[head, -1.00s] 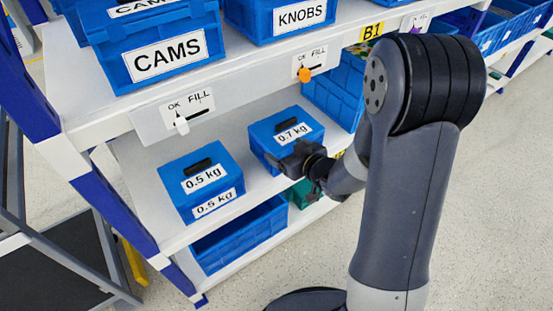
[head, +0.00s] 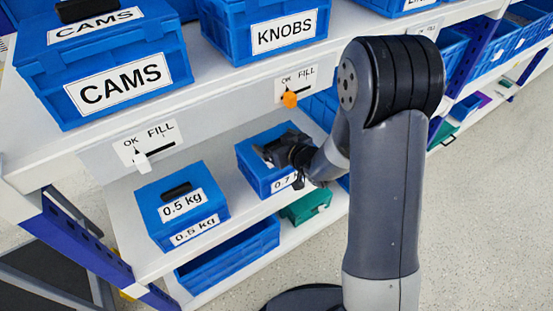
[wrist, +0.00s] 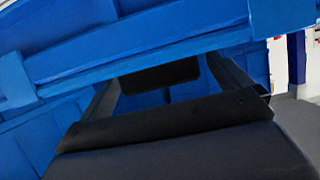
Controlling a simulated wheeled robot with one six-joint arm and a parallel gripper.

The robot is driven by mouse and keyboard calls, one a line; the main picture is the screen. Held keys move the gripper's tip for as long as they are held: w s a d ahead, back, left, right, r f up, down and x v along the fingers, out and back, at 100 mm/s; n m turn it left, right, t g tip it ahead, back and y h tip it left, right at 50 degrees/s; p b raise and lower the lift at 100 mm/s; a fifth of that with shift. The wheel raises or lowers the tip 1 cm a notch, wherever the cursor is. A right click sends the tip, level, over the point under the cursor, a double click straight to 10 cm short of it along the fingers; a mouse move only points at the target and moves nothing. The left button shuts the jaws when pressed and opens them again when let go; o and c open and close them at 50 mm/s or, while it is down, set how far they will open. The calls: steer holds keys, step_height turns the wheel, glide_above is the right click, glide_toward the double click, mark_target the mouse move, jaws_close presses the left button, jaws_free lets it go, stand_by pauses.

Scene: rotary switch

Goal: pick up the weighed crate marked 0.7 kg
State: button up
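The blue crate marked 0.7 kg (head: 258,180) stands on the lower shelf, right of the blue crate marked 0.5 kg (head: 180,210). My gripper (head: 268,151) is at the top of the 0.7 kg crate in the head view and hides its black handle and part of its label. In the wrist view, dark gripper parts (wrist: 165,125) fill the lower middle, with blue crate surfaces close above. A black handle-like piece (wrist: 160,76) shows just beyond them. Whether the fingers are open or shut, or touch the handle, I cannot tell.
Above is the upper shelf with the CAMS crate (head: 120,85) and the KNOBS crate (head: 285,28). Below are a blue bin (head: 230,252) and a green bin (head: 308,206). Open floor lies right.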

steer(key=c, duration=2)
steer(key=shift+r, duration=0.1)
steer(key=shift+c, duration=0.4)
steer(key=shift+r, duration=0.1)
